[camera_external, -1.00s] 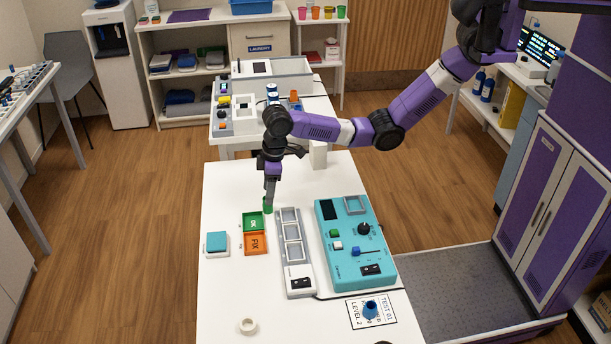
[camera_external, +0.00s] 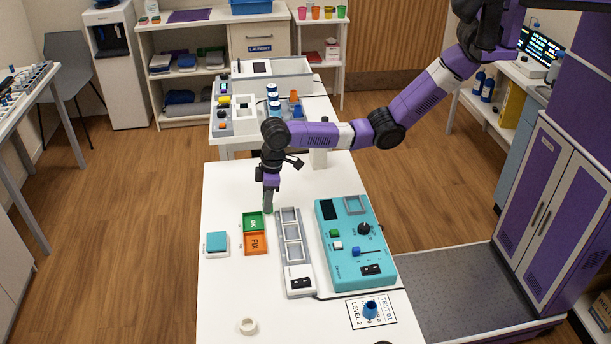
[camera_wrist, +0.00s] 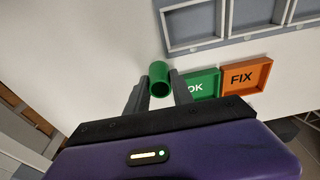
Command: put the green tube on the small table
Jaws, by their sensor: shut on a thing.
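The green tube (camera_wrist: 159,79) is a short hollow cylinder. In the wrist view it sits between the two grey fingers of my gripper (camera_wrist: 159,92), its open end facing the camera. My gripper (camera_external: 268,204) is shut on it. In the external view the gripper points down over the white table (camera_external: 225,305), just behind the green OK tray (camera_external: 253,221). The tube is mostly hidden there by the fingers. I cannot tell whether it touches the tabletop. No table is clearly marked as the small one.
An orange FIX tray (camera_external: 255,243), a grey three-slot rack (camera_external: 292,247), a teal control box (camera_external: 350,245), a teal-topped block (camera_external: 216,242) and a white ring (camera_external: 248,326) stand on the white table. Another table (camera_external: 232,146) with devices is behind. The white table's left front is mostly clear.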

